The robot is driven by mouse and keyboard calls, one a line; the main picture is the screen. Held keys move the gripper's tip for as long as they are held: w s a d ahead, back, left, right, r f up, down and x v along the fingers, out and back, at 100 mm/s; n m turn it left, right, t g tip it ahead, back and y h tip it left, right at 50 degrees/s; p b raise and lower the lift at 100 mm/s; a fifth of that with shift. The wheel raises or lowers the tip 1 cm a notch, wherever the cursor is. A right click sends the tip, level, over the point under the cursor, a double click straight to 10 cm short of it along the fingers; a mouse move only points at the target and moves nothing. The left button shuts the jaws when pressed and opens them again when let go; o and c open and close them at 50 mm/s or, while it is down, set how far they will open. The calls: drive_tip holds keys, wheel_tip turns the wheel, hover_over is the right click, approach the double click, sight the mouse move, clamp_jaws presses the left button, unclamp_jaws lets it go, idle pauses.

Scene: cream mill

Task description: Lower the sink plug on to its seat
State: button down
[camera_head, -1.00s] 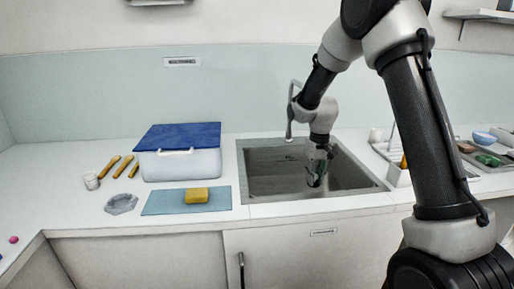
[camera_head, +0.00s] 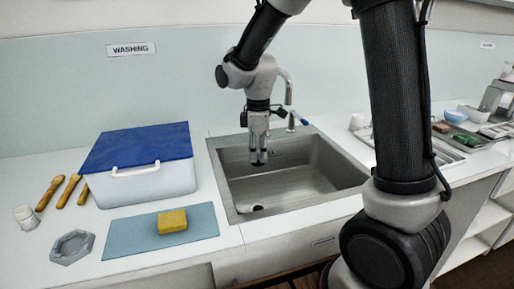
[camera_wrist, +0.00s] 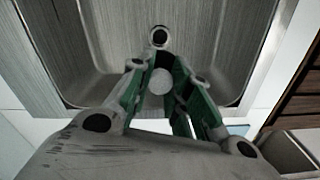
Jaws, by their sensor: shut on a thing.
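The sink (camera_head: 300,180) is a steel basin set in the white counter. Its drain seat (camera_head: 252,208) is a small ring with a dark centre on the basin floor. In the wrist view the drain seat (camera_wrist: 159,37) lies beyond the fingertips. My gripper (camera_head: 259,160) points down over the basin, apart from the floor. In the wrist view my gripper (camera_wrist: 160,75) is shut on a pale round piece, the sink plug (camera_wrist: 160,82), between its green-sided fingers. The fingers hide part of the plug.
A tap (camera_head: 288,90) stands behind the sink. Left of it are a blue-lidded box (camera_head: 145,180), a yellow sponge (camera_head: 172,221) on a blue mat (camera_head: 125,238) and a grey dish (camera_head: 72,247). A rack (camera_head: 470,155) stands right. The basin floor looks clear.

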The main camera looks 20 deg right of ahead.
drive_tip(key=shift+f, duration=9)
drive_tip(key=shift+f, duration=0.5)
drive_tip(key=c, duration=0.8)
unclamp_jaws()
drive_tip(key=shift+r, duration=0.1)
drive_tip(key=shift+r, duration=1.4)
drive_tip(key=shift+r, duration=0.15)
drive_tip(key=shift+r, duration=1.35)
drive_tip(key=shift+r, duration=0.1)
